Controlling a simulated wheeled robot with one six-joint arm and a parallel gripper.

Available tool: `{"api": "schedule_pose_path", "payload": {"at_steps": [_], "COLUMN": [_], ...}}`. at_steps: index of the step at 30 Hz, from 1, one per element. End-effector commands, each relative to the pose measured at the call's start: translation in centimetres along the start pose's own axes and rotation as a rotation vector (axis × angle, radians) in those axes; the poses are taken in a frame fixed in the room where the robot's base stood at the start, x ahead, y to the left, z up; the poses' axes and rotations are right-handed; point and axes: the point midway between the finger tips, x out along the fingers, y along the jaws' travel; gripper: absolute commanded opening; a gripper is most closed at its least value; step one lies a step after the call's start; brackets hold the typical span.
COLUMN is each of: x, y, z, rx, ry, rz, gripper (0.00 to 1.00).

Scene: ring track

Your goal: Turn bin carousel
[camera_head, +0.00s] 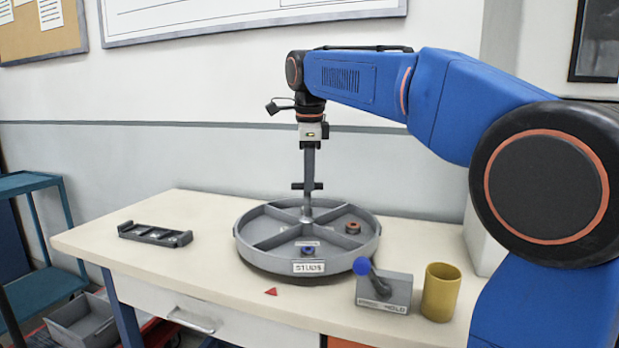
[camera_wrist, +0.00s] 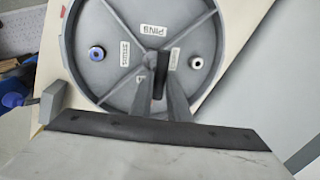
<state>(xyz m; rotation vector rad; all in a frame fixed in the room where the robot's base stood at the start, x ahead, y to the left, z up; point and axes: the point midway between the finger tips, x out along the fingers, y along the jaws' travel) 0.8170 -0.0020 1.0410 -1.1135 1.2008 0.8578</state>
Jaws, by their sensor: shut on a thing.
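The bin carousel (camera_head: 372,250) is a round grey tray split by walls into wedge compartments, standing on the table. It also shows in the wrist view (camera_wrist: 88,20). A centre post with a dark crossbar handle (camera_head: 297,186) rises from its hub. My gripper (camera_head: 309,180) points down and is shut on this handle; the fingers (camera_wrist: 161,90) clasp the dark bar in the wrist view. The STUDS label (camera_head: 308,267) faces front, and its compartment holds a blue ring part (camera_head: 308,250). A brown ring part (camera_head: 352,228) lies in the right compartment. A PINS label (camera_wrist: 177,28) shows in the wrist view.
A grey block marked HOLD (camera_head: 397,296) carries a lever with a blue knob (camera_head: 361,266), leaning left. A yellow cup (camera_head: 440,292) stands beside it. A red triangle (camera_head: 271,292) marks the table before the carousel. A dark tray (camera_head: 155,234) lies left; table between is clear.

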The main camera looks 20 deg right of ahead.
Motion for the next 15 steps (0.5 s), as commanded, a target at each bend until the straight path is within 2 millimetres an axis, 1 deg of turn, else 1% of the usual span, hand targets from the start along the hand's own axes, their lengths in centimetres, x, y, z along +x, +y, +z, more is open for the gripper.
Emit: {"api": "schedule_pose_path", "payload": {"at_steps": [15], "x": [-0.06], "y": [0.08], "z": [0.16], "rx": [0.235], "ry": [0.047], "rz": [-0.001], "gripper": [0.00]}}
